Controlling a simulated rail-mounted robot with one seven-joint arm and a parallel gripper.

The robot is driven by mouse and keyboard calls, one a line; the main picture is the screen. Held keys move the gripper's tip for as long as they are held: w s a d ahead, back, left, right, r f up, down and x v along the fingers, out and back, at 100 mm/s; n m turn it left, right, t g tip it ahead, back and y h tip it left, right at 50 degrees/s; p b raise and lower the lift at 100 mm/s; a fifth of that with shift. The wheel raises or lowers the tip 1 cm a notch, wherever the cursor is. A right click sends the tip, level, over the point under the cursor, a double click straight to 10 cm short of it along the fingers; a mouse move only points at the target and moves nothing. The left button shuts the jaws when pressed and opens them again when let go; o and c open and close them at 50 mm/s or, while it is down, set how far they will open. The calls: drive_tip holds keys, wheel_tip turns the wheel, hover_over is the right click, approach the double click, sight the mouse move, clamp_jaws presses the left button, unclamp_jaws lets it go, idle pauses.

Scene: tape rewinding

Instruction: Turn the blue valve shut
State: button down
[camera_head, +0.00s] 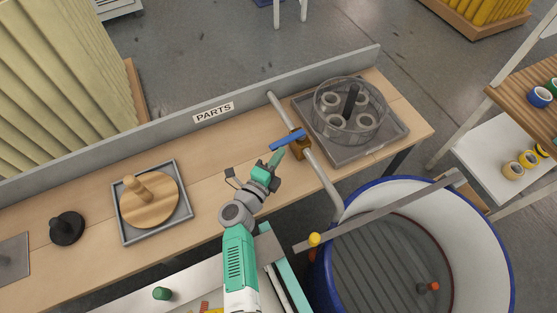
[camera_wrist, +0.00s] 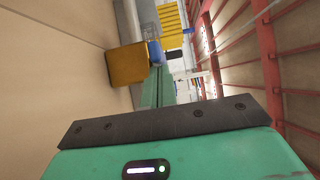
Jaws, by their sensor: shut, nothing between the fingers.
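The blue valve handle (camera_head: 287,140) is a flat bar on a brass valve body (camera_head: 301,149), set in a grey pipe (camera_head: 318,174) on the bench. The bar lies roughly crosswise to the pipe and sticks out to its left. My gripper (camera_head: 279,154), with green fingers, is shut and empty just below the bar in the head view. I cannot tell whether it touches the bar. In the wrist view, the shut fingers (camera_wrist: 158,88) point toward the blue handle (camera_wrist: 156,52), beside the brass body (camera_wrist: 128,66).
A grey tray (camera_head: 392,143) with a clear round container (camera_head: 375,128) of rolls stands right of the pipe. A wooden disc with a knob (camera_head: 150,202) sits left in another tray. The pipe's lower end reaches a large blue-rimmed tub (camera_head: 510,255). The bench between disc and valve is clear.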

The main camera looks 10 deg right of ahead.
drive_tip(key=shift+w+a+f+b, duration=0.1)
drive_tip(key=shift+w+a+b, duration=0.25)
drive_tip(key=shift+w+a, duration=0.05)
drive_tip(key=shift+a, duration=0.15)
idle(0.4)
drive_tip(key=p+v, duration=0.4)
drive_tip(key=v, duration=0.7)
drive_tip(key=shift+s+a, duration=0.1)
drive_tip(key=shift+s, duration=0.15)
